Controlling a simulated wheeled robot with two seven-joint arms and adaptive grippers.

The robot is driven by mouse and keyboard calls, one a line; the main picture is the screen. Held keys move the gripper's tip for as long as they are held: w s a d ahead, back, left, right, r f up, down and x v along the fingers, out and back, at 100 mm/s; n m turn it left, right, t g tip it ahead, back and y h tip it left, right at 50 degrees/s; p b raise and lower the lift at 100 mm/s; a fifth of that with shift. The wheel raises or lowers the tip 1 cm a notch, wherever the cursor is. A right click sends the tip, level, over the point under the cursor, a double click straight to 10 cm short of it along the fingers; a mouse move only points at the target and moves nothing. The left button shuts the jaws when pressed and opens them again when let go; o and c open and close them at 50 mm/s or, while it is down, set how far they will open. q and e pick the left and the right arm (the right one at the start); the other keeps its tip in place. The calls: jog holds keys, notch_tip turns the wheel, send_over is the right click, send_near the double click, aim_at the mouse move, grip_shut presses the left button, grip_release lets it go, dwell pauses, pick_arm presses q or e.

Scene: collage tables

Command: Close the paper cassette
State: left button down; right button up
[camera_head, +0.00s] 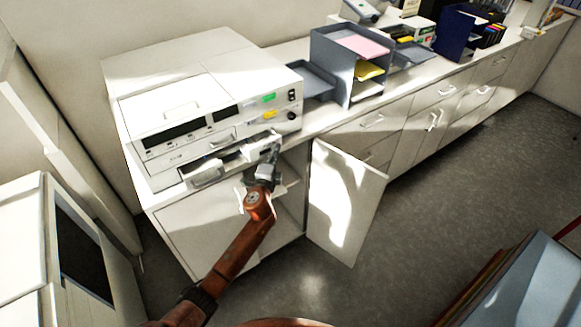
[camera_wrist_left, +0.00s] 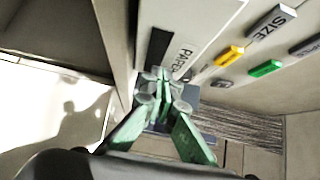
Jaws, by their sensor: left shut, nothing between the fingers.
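The white office machine (camera_head: 185,90) stands on the counter at the left in the head view. The paper cassette (camera_head: 232,160) is low in its front and looks pulled out somewhat; my gripper and shadow hide part of it. My left gripper (camera_head: 272,148) is at the right part of the cassette front, shut and empty. In the left wrist view the fingertips (camera_wrist_left: 160,76) are together, close to a white panel with a "PAPER" label (camera_wrist_left: 181,58). I cannot tell whether they touch it. My right gripper is not in view.
A cabinet door (camera_head: 345,200) hangs open below, right of my left arm. A grey paper tray rack (camera_head: 345,65) stands on the counter to the right. Yellow (camera_wrist_left: 229,55) and green (camera_wrist_left: 265,68) buttons sit near the fingers.

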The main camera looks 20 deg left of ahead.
pick_arm(q)
jog(key=w+a, duration=0.2)
jog(key=w+a+b, duration=0.1)
jog(key=w+a, duration=0.1)
jog(key=a, duration=0.1)
jog(key=shift+a+r, duration=0.1)
jog(key=shift+r, duration=0.05)
